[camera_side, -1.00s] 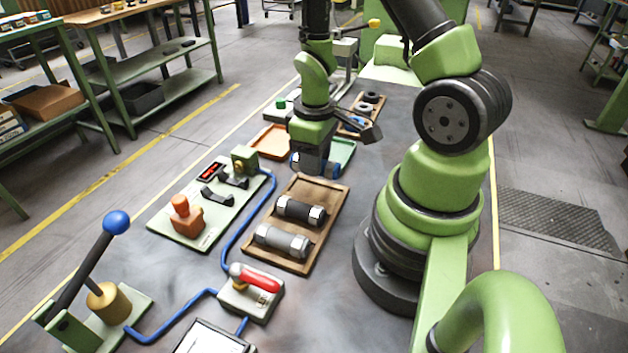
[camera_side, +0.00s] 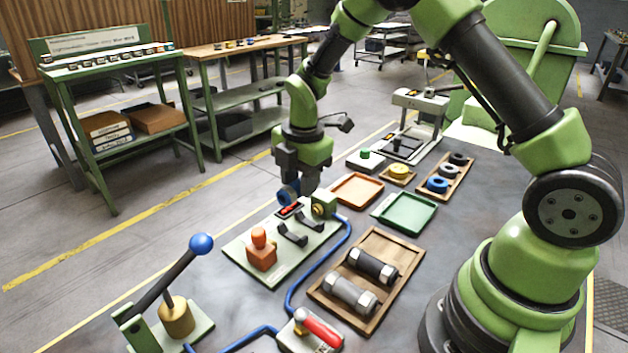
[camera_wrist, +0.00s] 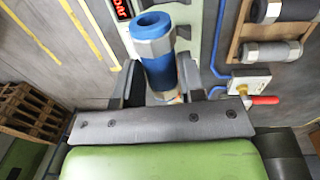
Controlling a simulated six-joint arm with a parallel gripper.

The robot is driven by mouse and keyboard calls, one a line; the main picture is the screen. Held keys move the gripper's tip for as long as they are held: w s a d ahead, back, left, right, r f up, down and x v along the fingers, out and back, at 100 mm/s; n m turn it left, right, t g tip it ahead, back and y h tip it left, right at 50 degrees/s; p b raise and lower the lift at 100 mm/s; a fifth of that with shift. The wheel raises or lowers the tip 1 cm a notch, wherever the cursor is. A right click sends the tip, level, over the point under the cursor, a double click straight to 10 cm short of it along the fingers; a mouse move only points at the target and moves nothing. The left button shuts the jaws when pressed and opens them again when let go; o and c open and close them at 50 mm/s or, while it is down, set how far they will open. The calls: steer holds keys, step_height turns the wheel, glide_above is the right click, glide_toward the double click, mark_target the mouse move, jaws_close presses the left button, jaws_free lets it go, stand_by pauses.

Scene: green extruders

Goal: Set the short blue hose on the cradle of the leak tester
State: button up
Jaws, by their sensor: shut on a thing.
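My gripper (camera_side: 290,187) is shut on the short blue hose (camera_wrist: 158,58), which has a metal hex fitting at its end. In the side view the hose (camera_side: 287,195) is partly hidden by the jaws. My gripper holds it near the far end of the leak tester (camera_side: 240,246), by the red display (camera_side: 290,209). The cradle (camera_side: 293,235) is two dark curved supports on the tester plate, and it looks empty. An orange clamp block (camera_side: 262,252) stands at the plate's near end and a brass-fitted green block (camera_side: 323,205) at its far end. The hose's exact height above the plate is unclear.
A wooden tray (camera_side: 325,287) with a black hose (camera_side: 372,265) and a grey hose (camera_side: 349,293) lies right of the tester. Orange (camera_side: 357,189) and green (camera_side: 405,212) trays sit behind. A blue-knobbed lever (camera_side: 165,278) and red-handled valve (camera_side: 318,328) stand in front.

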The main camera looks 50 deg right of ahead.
steer(key=shift+f, duration=4.05)
steer(key=o, duration=0.9)
steer(key=shift+s, duration=0.15)
steer(key=shift+c, duration=0.2)
steer(key=r, duration=0.9)
steer(key=shift+s+r, duration=0.3)
steer(key=shift+r, duration=0.1)
steer(key=s+a+r+m+t, duration=0.1)
steer(key=s+r+m, duration=0.15)
steer(key=r, duration=0.25)
steer(key=s+r+m+t, duration=0.1)
steer(key=r+m, duration=0.2)
steer(key=r, duration=0.1)
steer(key=s+a+r+m+t+y, duration=0.1)
steer(key=s+r+m, duration=0.3)
steer(key=s+m, duration=0.4)
steer(key=s+a+r+m+t+y, duration=0.1)
steer(key=s+a+r+m+t, duration=0.1)
steer(key=s+r+m, duration=0.3)
steer(key=s+m+t, duration=0.1)
steer(key=s+m, duration=0.2)
steer(key=s, duration=0.1)
steer(key=shift+a+r+m, duration=0.15)
steer(key=shift+a+m, duration=0.2)
